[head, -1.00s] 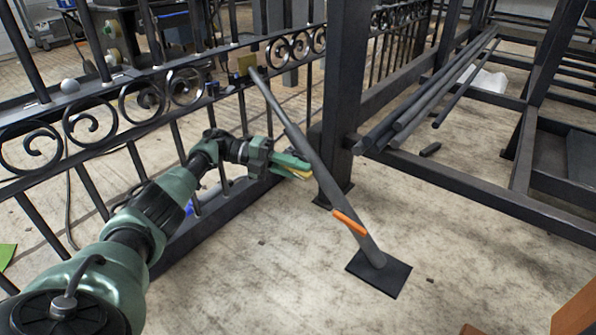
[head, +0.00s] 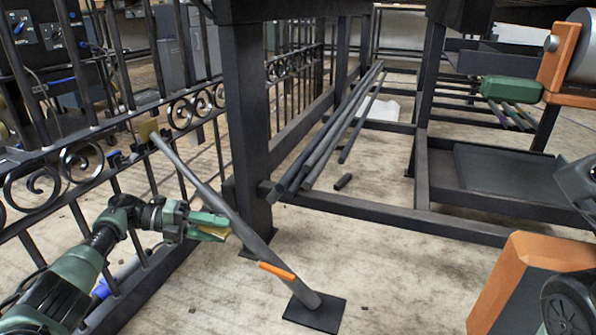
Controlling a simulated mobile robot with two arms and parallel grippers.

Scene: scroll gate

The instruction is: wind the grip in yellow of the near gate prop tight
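The near gate prop is a grey slanted tube (head: 205,195). Contact and finger opening are unclear. My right gripper is not in view.
The dark scrollwork gate (head: 82,163) stands along the left. A thick dark post (head: 247,115) rises just behind the prop. Long grey tubes (head: 335,130) lie across a low frame at the back. Orange and black parts (head: 510,275) fill the lower right. Floor right of the foot plate is clear.

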